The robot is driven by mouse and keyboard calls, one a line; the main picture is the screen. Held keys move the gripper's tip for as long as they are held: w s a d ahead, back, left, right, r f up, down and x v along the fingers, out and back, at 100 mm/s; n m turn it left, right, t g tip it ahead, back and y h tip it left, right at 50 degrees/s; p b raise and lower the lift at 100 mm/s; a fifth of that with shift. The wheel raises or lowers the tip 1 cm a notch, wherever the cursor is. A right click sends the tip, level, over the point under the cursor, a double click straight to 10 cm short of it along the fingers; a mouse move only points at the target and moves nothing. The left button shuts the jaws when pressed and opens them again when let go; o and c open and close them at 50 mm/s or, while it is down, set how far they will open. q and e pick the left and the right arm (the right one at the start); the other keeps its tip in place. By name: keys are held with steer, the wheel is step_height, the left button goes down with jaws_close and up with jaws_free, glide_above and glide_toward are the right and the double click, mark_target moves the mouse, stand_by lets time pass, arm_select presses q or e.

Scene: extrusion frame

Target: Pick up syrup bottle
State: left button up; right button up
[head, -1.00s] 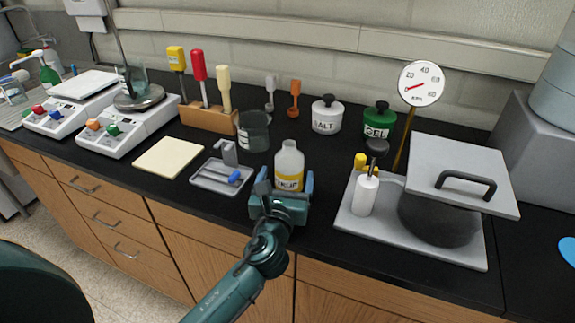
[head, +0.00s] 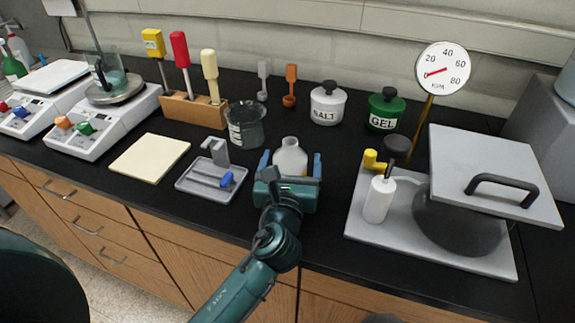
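The syrup bottle (head: 290,157) stands upright on the black counter near its front edge. It is whitish with a yellow band, and its label and lower part are mostly hidden behind my gripper. My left gripper (head: 291,167) is at the bottle, with one blue finger on each side of it. The fingers are spread wider than the bottle, and narrow gaps seem to show on both sides. The gripper looks open. My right gripper is not in view.
A grey tray (head: 190,183) with a blue-handled item lies close left, and a beaker (head: 246,138) stands behind it. Right are a white board (head: 440,251) with a pan and lid (head: 495,171), and a white pump bottle (head: 379,200). Salt (head: 326,106) and gel (head: 385,112) jars stand behind.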

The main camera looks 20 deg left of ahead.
arm_select(q)
steer(key=shift+r, duration=0.1)
steer(key=c, duration=1.1)
